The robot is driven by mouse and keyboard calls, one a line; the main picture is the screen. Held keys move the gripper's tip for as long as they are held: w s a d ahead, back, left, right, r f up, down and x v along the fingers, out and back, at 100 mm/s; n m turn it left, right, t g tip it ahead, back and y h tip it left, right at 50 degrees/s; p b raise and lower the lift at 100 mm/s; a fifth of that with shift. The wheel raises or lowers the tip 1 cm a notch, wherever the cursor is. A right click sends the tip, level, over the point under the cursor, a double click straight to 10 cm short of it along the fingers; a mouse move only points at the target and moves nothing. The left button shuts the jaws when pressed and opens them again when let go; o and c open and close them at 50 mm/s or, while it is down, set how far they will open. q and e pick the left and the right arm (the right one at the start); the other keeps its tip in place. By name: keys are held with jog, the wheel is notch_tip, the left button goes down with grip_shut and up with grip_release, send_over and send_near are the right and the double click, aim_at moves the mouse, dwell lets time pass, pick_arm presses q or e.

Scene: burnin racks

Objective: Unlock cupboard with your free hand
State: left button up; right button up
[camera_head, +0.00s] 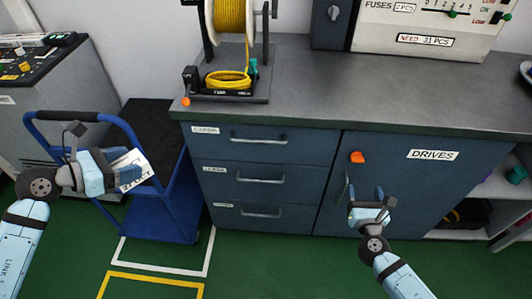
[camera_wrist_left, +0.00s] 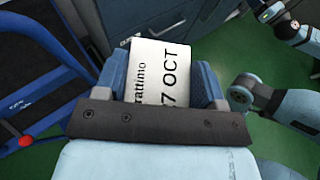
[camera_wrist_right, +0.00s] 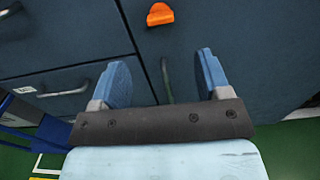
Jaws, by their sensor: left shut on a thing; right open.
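The cupboard (camera_head: 420,190) is a dark blue door labelled DRIVES under the counter. An orange latch (camera_head: 357,157) sits near its upper left corner; it also shows in the right wrist view (camera_wrist_right: 160,14), beyond and above the fingertips. A vertical handle (camera_head: 346,188) is below the latch. My right gripper (camera_head: 367,194) is open and empty in front of the door, just below the latch and close to the handle. My left gripper (camera_head: 122,168) is shut on a white card (camera_head: 134,170) with printed text; the left wrist view shows the card (camera_wrist_left: 160,72) reading "7 OCT".
Drawers (camera_head: 258,177) with bar handles stand left of the cupboard. A blue trolley (camera_head: 180,205) is beside them, behind my left gripper. An open shelf (camera_head: 470,234) is at the right. The counter (camera_head: 330,90) carries a yellow wire spool (camera_head: 230,15).

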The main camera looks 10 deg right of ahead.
aim_at(358, 161)
jog(key=x, duration=1.1)
jog(key=shift+w, duration=0.4)
jog(key=shift+r, duration=0.1)
jog(key=c, duration=0.9)
